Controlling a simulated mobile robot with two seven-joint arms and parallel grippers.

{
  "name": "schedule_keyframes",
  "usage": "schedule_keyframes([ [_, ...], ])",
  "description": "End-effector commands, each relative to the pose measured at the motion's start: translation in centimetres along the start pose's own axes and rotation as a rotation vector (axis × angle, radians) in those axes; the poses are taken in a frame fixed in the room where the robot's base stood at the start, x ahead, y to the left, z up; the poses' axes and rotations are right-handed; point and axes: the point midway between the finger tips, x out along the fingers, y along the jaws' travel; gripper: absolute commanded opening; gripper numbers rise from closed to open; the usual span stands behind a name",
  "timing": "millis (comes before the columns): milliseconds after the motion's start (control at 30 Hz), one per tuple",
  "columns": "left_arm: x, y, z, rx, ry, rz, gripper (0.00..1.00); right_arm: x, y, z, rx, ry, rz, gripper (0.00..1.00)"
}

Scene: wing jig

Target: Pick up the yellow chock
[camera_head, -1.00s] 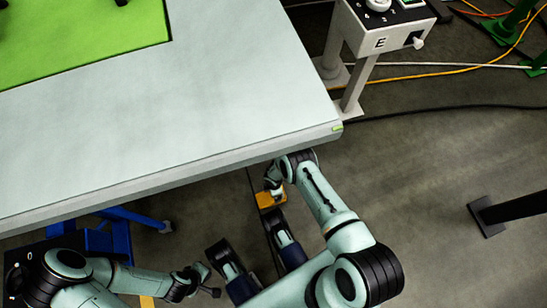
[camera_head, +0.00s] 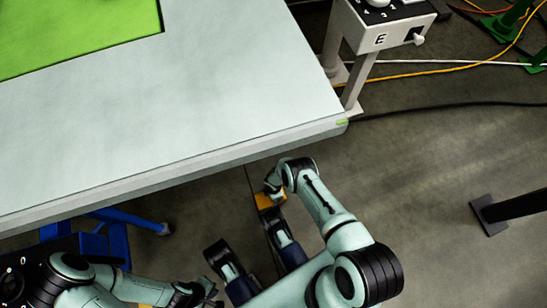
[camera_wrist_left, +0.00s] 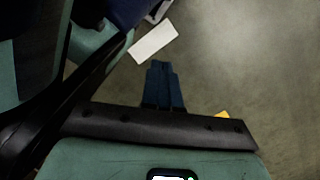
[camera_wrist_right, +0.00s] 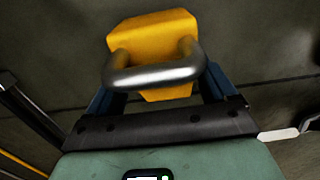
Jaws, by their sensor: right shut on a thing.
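The yellow chock (camera_head: 265,201) is a faceted block with a bent metal bar handle. In the head view it shows small, just past the table's near edge and over the floor. In the right wrist view the chock (camera_wrist_right: 150,35) fills the top centre, its handle between the blue fingers. My right gripper (camera_wrist_right: 158,78) is shut on the chock's handle. Whether the chock touches the floor is hard to tell. My left gripper (camera_head: 207,292) is low at the bottom left, away from the chock. In the left wrist view its blue fingers (camera_wrist_left: 162,82) are together and empty.
The pale table (camera_head: 200,110) with a green panel (camera_head: 75,35) fills the upper left. A control stand marked E (camera_head: 380,40) is at its right corner. Cables cross the floor behind. A black post base (camera_head: 488,215) stands right. Open floor (camera_head: 430,150) lies between.

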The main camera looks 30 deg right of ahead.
Motion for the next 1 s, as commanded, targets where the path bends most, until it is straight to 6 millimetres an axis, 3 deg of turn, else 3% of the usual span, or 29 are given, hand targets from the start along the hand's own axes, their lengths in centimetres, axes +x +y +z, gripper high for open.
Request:
schedule_keyframes([
  [267,-0.1,0.1,-0.2,0.002,0.007,0.003,0.00,-0.3,0.1,0.0,0.000,0.000,0.002,0.17],
  [467,-1.1,1.1,-1.2,0.017,0.050,0.022,0.00,-2.0,0.2,-0.1,-0.003,0.001,0.004,0.17],
  [633,-3.4,3.2,-3.4,0.046,0.144,0.063,0.00,-5.4,0.3,-0.1,-0.003,0.001,0.005,0.17],
  [1000,-10.7,8.6,-8.2,0.106,0.378,0.169,0.00,-14.9,0.2,0.0,0.000,0.001,0.005,0.17],
])
